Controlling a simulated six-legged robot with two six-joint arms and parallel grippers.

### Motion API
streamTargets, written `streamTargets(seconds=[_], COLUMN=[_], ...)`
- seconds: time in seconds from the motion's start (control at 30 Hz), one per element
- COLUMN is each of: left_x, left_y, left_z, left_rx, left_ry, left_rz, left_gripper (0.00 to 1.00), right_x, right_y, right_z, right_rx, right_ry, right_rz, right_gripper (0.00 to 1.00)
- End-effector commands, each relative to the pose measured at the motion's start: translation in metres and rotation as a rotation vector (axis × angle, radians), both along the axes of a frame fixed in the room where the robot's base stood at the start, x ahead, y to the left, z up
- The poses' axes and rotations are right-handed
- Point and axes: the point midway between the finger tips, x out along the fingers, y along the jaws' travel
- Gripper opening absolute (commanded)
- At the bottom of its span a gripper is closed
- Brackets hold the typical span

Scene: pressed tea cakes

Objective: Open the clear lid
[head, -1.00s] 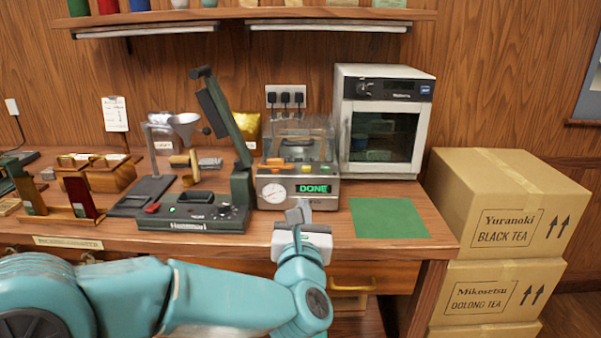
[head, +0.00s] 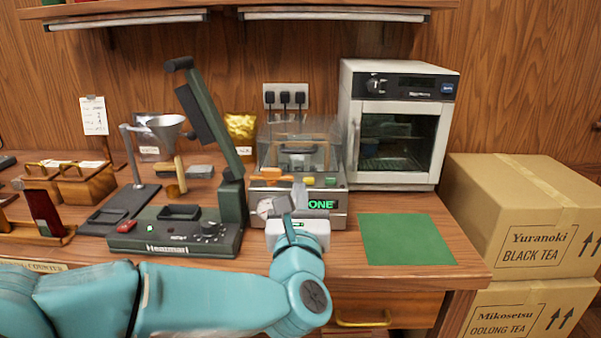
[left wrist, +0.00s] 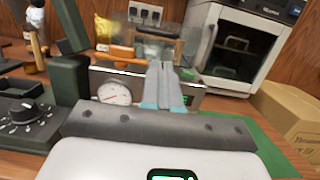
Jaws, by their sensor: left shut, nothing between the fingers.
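The clear lid (head: 320,135) sits closed over the steel machine in the middle of the table. The machine (head: 337,221) has a round gauge, a green lit display partly hidden by my arm, and an orange handle (head: 272,175) at its front. In the left wrist view the gauge (left wrist: 114,94) and the orange handle (left wrist: 118,51) show behind my gripper. My left gripper (head: 285,204) is shut and empty, just in front of the machine; its fingers also show in the left wrist view (left wrist: 163,82). Whether they touch the machine cannot be told. My right gripper is not in view.
A dark green heat sealer (head: 175,232) with a raised arm stands left of the machine. A white oven (head: 398,125) stands behind right. A green mat (head: 405,240) lies bare on the table at right. Cardboard boxes (head: 530,215) are stacked beyond the table's right edge.

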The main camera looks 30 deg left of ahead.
Motion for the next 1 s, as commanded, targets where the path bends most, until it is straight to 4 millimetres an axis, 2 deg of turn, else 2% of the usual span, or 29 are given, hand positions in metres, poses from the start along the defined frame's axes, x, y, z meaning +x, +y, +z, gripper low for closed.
streamTargets(seconds=[0.5, 0.7, 1.0], left_x=[0.067, 0.077, 0.079], left_y=[0.042, 0.048, 0.049], left_z=[0.016, 0.016, 0.017], left_rx=[0.000, 0.000, 0.000], left_ry=[0.000, 0.001, 0.001], left_rz=[0.000, -0.001, -0.001], left_gripper=[0.00, 0.00, 0.00], right_x=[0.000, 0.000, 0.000], right_y=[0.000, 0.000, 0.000], right_z=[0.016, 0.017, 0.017], right_rx=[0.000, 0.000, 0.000], right_ry=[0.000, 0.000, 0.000], right_rz=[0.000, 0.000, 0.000], right_gripper=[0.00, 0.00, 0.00])
